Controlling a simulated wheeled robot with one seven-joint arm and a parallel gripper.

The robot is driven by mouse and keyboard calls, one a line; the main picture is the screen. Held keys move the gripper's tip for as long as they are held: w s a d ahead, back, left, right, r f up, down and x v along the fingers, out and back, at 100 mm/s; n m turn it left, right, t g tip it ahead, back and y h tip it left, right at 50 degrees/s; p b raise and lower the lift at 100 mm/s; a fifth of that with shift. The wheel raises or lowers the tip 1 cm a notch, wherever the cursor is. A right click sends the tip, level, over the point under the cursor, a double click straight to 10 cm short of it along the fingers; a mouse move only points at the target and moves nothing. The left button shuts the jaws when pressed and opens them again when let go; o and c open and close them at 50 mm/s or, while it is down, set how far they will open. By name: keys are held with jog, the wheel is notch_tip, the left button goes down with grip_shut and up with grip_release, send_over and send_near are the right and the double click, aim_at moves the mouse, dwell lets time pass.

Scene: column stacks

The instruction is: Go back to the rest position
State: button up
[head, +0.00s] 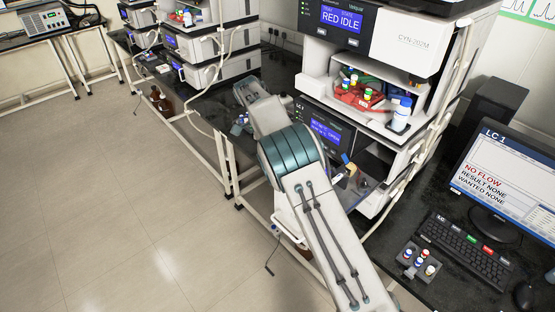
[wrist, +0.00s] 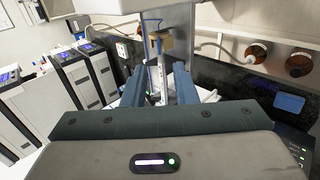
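My gripper (wrist: 160,90) shows in the wrist view with two blue-grey fingers spread apart. A slim upright metal column (wrist: 163,80) with a brown-gold clip (wrist: 160,35) stands in the gap, inside or in front of the instrument. I see clear space beside it and no finger closed on it. In the head view my arm (head: 320,235) reaches from the lower right up to the front of the instrument stack (head: 380,112).
A monitor (head: 503,178) reading "LC 1, NO FLOW", a keyboard (head: 465,250) and a small vial rack (head: 419,264) stand on the dark bench at right. More stacks (head: 210,45) stand further back. Brown bottles (wrist: 299,65) show at right in the wrist view. The left floor is clear.

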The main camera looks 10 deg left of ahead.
dwell(0.4)
jog(key=s+d+r+n+t+y+b, duration=0.25)
jog(key=d+r, duration=0.25)
jog(key=d, duration=0.4)
jog(key=s+d+r+n+t+y+b, duration=0.1)
jog(key=s+d+r+y, duration=0.3)
jog(key=d, duration=0.5)
jog(key=s+d+f+n+t+b, duration=0.1)
jog(key=s+d+t, duration=0.1)
jog(key=s, duration=0.4)
jog(key=s+d+f+n+t+b, duration=0.1)
jog(key=s+d+f+t, duration=0.1)
jog(key=s, duration=0.5)
jog(key=s+d+f+n+t+b, duration=0.1)
jog(key=s+d+n+t, duration=0.1)
jog(key=s+d, duration=0.2)
jog(key=s+y, duration=0.1)
jog(key=s, duration=0.2)
jog(key=shift+f, duration=0.25)
jog(key=shift+w+d, duration=0.1)
